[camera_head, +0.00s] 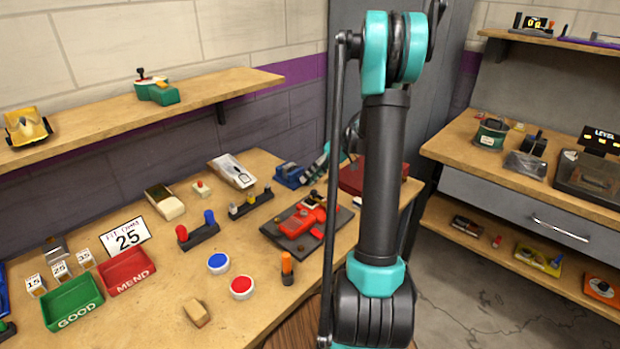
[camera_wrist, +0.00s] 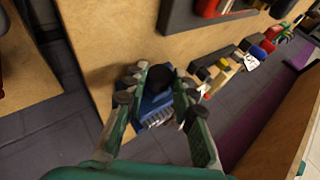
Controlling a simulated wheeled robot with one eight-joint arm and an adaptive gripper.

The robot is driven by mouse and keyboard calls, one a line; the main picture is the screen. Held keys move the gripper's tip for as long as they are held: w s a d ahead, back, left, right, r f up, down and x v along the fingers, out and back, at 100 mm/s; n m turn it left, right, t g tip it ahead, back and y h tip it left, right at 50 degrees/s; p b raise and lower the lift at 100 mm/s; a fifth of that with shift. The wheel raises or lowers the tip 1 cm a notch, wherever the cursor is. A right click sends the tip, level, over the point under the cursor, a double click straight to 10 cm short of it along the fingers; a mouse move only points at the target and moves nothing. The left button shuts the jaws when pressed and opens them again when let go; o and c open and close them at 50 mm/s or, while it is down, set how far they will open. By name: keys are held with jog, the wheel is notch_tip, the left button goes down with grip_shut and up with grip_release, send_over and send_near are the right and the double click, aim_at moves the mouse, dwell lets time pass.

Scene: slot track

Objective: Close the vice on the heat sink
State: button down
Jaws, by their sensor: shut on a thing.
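The blue vice (camera_head: 290,176) stands at the back of the wooden bench, near the wall. In the wrist view my gripper (camera_wrist: 160,84) is shut on a round black knob (camera_wrist: 157,78) at the vice, with one finger on each side. The fingers partly hide the vice.
A dark tray with a red tool (camera_head: 308,218) lies in front of the vice. A black rack (camera_head: 250,204) and a red box (camera_head: 365,177) are close by. Green and red bins (camera_head: 72,302) stand at the front left.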

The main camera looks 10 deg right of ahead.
jog(key=c, duration=1.2)
grip_release()
jog(key=shift+a, duration=0.1)
